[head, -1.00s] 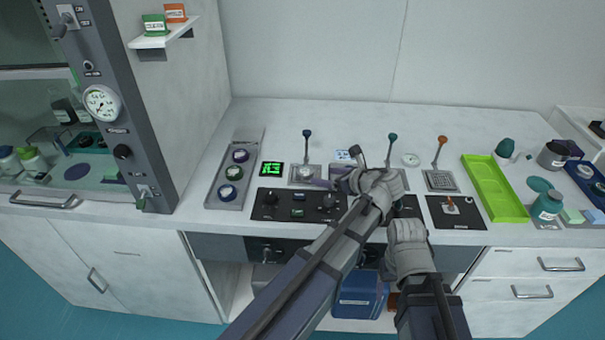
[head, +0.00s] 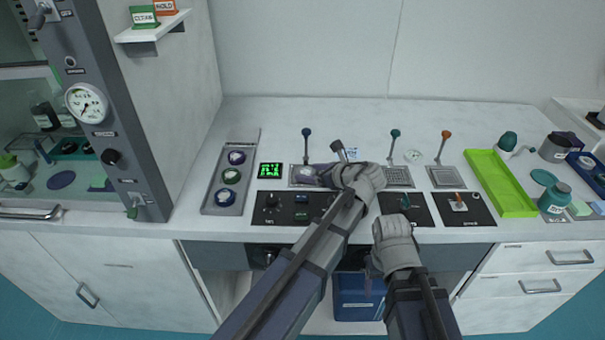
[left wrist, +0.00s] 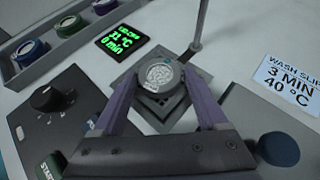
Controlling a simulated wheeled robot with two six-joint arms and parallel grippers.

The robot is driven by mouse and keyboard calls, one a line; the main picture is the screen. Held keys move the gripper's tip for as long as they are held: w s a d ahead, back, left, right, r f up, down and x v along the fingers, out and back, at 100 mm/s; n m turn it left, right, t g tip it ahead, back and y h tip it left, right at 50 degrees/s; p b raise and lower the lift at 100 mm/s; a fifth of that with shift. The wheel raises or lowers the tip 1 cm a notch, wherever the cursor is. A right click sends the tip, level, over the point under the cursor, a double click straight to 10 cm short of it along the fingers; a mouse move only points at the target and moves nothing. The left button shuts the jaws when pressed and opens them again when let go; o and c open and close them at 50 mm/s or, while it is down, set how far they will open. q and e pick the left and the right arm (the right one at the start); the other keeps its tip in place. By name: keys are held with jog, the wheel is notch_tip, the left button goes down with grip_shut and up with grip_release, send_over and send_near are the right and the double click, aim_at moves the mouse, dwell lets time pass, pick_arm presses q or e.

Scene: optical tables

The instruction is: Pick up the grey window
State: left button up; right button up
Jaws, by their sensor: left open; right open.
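The grey window (left wrist: 159,75) is a small round disc with a grey rim and a pale speckled face. In the left wrist view it sits over a dark square grated plate, between the two purple fingers of my left gripper (left wrist: 160,86). The fingers are apart, one on each side of the disc; I cannot tell whether they touch it. In the head view the left gripper (head: 314,174) is over the plate at the left lever, and the window is partly hidden there. My right gripper (head: 376,266) is low in front of the counter's edge, away from the window, its fingers mostly hidden.
A grey tray (head: 212,205) with several round capped items and a green display (head: 270,170) stand left. A black control panel (head: 268,216) is in front. A lever (head: 307,143) rises behind the plate. A wash slip (left wrist: 289,83) lies right. A lime tray (head: 503,185) is further right.

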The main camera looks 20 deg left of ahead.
pick_arm(q)
jog(key=c, duration=1)
jog(key=shift+r, duration=0.1)
jog(key=shift+c, duration=0.2)
notch_tip(320, 180, up, 10)
jog(key=p, duration=1)
